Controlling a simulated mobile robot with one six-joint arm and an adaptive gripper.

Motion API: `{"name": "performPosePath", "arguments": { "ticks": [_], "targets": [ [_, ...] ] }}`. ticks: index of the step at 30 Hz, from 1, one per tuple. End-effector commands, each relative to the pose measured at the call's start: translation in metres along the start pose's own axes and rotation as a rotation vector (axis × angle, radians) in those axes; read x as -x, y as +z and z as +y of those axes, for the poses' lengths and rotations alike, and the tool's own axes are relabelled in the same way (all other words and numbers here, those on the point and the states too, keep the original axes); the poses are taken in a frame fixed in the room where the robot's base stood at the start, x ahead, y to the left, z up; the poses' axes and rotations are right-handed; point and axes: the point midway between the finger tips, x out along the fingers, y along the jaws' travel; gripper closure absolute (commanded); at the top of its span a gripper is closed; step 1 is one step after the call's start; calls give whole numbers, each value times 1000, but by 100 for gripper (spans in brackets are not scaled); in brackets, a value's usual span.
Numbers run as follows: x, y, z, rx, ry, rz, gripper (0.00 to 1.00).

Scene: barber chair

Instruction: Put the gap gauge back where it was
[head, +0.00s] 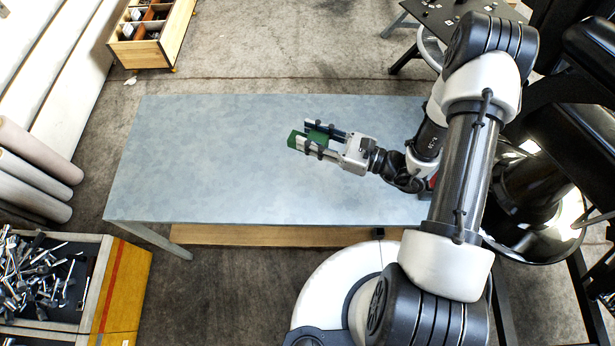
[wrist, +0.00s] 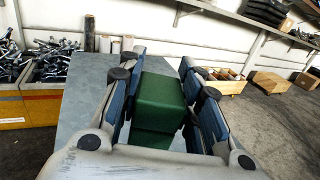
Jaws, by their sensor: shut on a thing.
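The gap gauge, a green block (wrist: 160,104), is between the two fingers of my gripper (wrist: 163,70) in the wrist view. Its green also shows at the fingers in the head view (head: 319,134). My gripper (head: 301,131) is shut on it over the middle of the blue-grey table (head: 200,150), reaching in from the right. The fingers hide the gauge's sides. From these views I cannot tell how high it is above the tabletop. No other object or marked spot shows on the table.
The tabletop is bare left of my gripper. A tool bin (head: 100,290) full of metal tools stands at the lower left, near rolled sheets (head: 35,170). A wooden divided box (head: 150,45) is at the upper left. A dark chair (head: 545,190) is close on the right.

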Motion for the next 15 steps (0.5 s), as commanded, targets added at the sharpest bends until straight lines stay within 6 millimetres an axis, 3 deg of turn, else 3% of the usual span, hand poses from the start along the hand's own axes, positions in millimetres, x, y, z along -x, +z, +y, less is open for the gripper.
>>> {"name": "performPosePath", "arguments": {
  "ticks": [9,15],
  "targets": [
    [0,-90,1,-5,0,1,100],
    [0,-132,0,-2,0,0,100]
  ]
}}
